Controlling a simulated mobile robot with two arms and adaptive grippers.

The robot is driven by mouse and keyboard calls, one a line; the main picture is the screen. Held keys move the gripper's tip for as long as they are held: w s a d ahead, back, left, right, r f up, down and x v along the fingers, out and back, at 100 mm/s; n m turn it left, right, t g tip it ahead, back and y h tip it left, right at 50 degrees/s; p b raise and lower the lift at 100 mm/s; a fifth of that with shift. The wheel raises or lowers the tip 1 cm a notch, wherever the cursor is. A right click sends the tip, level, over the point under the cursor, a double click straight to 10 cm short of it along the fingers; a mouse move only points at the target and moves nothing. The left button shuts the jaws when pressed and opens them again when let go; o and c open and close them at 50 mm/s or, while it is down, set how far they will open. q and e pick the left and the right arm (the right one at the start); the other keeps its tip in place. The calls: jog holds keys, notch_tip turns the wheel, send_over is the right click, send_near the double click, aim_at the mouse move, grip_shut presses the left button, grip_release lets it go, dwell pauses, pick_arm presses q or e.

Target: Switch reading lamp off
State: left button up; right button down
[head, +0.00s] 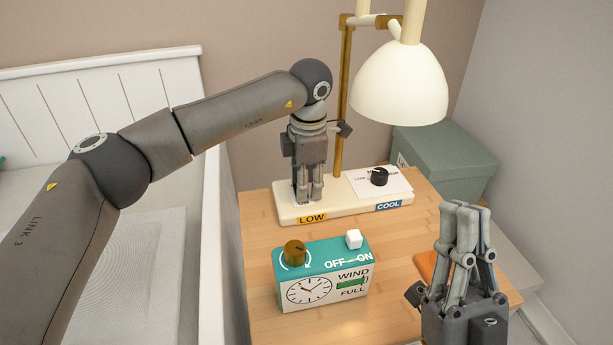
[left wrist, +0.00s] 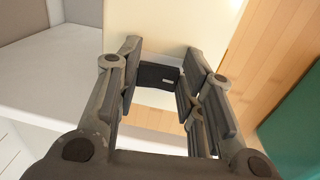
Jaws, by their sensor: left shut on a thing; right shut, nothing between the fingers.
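The reading lamp has a cream shade (head: 400,85), a brass post (head: 343,110) and a cream base (head: 338,206) on the desk. Its front carries a LOW label (head: 312,218) and a COOL label (head: 388,205). A black knob (head: 379,176) sits on the base's right part, clear of both grippers. My left gripper (head: 308,196) points down at the base's left part, above the LOW label. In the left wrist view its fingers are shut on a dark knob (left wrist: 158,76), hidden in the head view. My right gripper (head: 466,208) is shut and empty, pointing up at lower right.
A teal clock box (head: 325,280) with a brass knob (head: 295,252) and a white button (head: 354,239) stands in front of the lamp. A grey-green box (head: 445,155) is behind at right. A white bed (head: 110,110) is at left. An orange item (head: 428,268) lies near my right gripper.

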pick_arm(q)
jog(key=shift+w+r+g+p, duration=0.1)
jog(key=shift+g+p, duration=0.2)
jog(key=shift+p, duration=0.4)
pick_arm(e)
jog(key=w+f+g+h, duration=0.1)
jog(key=w+f+g, duration=0.2)
jog(key=w, duration=0.2)
jog(key=shift+a+f+g+h, duration=0.3)
jog(key=shift+a+f+g, duration=0.1)
pick_arm(q)
jog(key=o, duration=1)
jog(key=r, duration=1.1)
jog(key=shift+s+r, duration=0.2)
jog(key=shift+r, duration=0.2)
